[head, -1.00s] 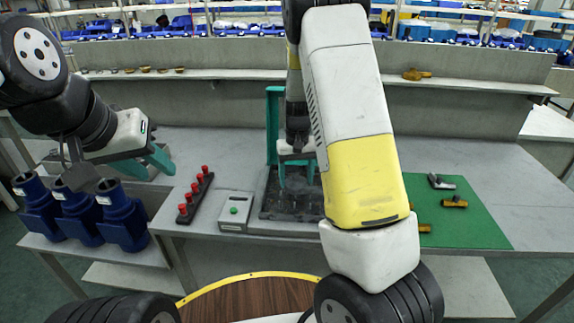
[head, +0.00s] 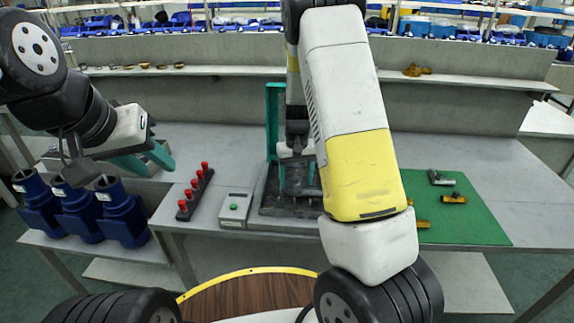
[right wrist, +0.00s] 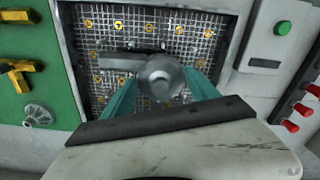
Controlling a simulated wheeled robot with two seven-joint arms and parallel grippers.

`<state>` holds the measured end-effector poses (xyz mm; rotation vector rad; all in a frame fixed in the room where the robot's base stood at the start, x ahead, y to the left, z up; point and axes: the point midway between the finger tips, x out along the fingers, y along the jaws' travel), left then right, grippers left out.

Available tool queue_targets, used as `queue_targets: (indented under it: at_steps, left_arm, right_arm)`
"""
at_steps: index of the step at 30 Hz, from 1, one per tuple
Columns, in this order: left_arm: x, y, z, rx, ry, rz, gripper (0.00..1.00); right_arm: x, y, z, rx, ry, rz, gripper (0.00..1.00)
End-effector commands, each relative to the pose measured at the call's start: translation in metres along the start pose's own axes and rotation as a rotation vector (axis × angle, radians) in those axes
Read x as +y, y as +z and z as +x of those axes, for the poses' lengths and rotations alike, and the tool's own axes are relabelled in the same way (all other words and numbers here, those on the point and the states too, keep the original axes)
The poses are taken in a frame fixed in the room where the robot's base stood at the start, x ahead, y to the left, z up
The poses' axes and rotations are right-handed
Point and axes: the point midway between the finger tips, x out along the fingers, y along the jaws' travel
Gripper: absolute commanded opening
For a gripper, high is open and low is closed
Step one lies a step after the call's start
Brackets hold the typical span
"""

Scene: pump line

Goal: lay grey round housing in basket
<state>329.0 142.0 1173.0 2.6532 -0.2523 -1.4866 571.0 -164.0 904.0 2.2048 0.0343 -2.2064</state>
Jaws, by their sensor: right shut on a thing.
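The grey round housing (right wrist: 162,77), with a short pipe to one side, is between the teal fingers of my right gripper (right wrist: 162,90) in the right wrist view. In the head view the housing (head: 294,180) hangs below my right gripper (head: 296,168), partly hidden by my arm. Under it is the mesh basket (right wrist: 105,90), a dark grid with yellow dots. The housing is over the basket; I cannot tell whether it touches the mesh. My left gripper (head: 150,162) is at the left, above the bench's left end, away from the housing; its opening is unclear.
A teal upright (head: 272,125) stands at the basket's back left. A grey box with a green button (head: 235,207) and a rack of red knobs (head: 195,192) are to its left. A green mat (head: 470,215) with fittings lies right. Blue pump bodies (head: 80,210) stand at far left.

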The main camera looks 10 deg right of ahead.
Motion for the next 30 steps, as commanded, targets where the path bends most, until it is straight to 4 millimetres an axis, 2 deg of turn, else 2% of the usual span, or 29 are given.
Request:
queue_targets:
  at_steps: [20, 27, 28, 30]
  left_arm:
    - [0.000, 0.000, 0.000, 0.000, 0.000, 0.000, 0.36]
    - [0.000, 0.000, 0.000, 0.000, 0.000, 0.000, 0.36]
    - [0.000, 0.000, 0.000, 0.000, 0.000, 0.000, 0.36]
    - [0.000, 0.000, 0.000, 0.000, 0.000, 0.000, 0.36]
  right_arm:
    - [0.000, 0.001, 0.022, -0.002, 0.000, 0.000, 0.11]
    - [-0.001, 0.002, 0.024, -0.004, -0.001, -0.001, 0.11]
    - [-0.001, 0.002, 0.024, -0.004, -0.001, -0.001, 0.74]
    - [-0.001, 0.002, 0.024, -0.005, -0.001, 0.000, 0.88]
